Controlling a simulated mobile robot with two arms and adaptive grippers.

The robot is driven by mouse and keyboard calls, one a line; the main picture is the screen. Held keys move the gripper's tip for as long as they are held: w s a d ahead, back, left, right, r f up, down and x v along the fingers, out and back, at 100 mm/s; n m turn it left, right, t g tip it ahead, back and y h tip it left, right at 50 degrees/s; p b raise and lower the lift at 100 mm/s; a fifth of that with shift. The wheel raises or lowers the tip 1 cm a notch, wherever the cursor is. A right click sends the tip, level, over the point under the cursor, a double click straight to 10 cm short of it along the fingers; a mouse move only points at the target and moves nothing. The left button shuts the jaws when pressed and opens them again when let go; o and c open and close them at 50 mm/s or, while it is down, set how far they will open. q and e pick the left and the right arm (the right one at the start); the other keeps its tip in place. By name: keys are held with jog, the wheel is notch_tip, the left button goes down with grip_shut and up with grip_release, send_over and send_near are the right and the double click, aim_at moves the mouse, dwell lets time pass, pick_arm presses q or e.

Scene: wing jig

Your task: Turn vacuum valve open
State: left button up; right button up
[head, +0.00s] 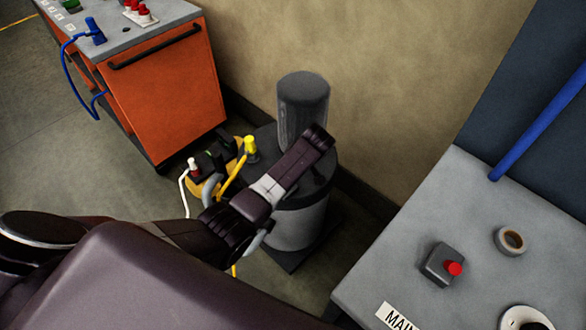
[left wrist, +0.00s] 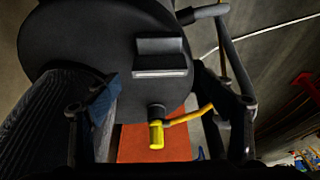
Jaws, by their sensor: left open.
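A yellow-topped fitting (head: 250,145) with a yellow hose sits at the left rim of the dark tank. It also shows in the left wrist view (left wrist: 156,134), standing upside down in the picture. I cannot tell whether this is the vacuum valve or how the valve is turned. A grey block (left wrist: 160,58) lies against a dark round surface. My left gripper (left wrist: 155,88) is open, fingers apart at left and right, with the fitting in the gap between them in the picture; no contact shows. In the head view my left arm crosses the tank and its fingertips are not distinguishable.
A tall grey cylinder (head: 303,103) rises behind my arm. An orange cart (head: 165,95) stands at the back left. A grey table (head: 385,275) with a red-button box (head: 440,264) and a tape roll (head: 510,240) is at right. A white cable (head: 183,188) runs left of the tank.

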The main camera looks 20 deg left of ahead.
pick_arm(q)
jog(key=v, duration=0.7)
jog(key=shift+r, duration=0.35)
jog(key=shift+d, duration=0.15)
